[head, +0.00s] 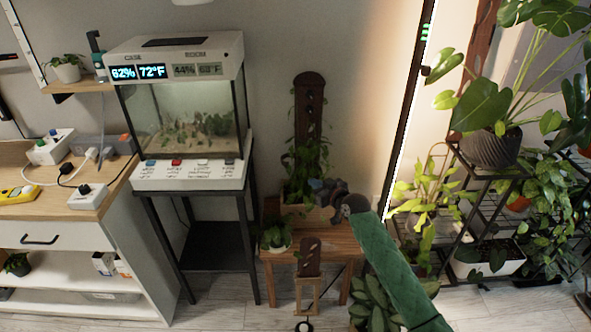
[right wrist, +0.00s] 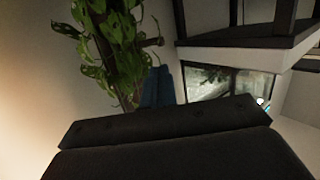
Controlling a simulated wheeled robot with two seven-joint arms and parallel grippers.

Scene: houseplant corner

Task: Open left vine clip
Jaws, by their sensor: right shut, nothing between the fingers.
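A tall dark wooden board (head: 309,92) stands upright in a wooden planter box (head: 302,213) on a low wooden stool (head: 338,243). A leafy vine (head: 304,160) climbs its lower part. Small dark fittings show on the board, but I cannot tell which is the left vine clip or whether it is open. My right gripper (head: 322,189) is shut and empty in front of the planter, hiding part of it and the lower vine. In the right wrist view, the vine (right wrist: 118,45) is close beyond the blue fingertips (right wrist: 157,88). My left gripper is not in view.
A glass terrarium (head: 190,115) on a black stand is to the left. A small potted plant (head: 276,236) sits on the stool's left end. A black plant rack (head: 480,190) with several plants fills the right. A small wooden board (head: 308,258) stands in front of the stool.

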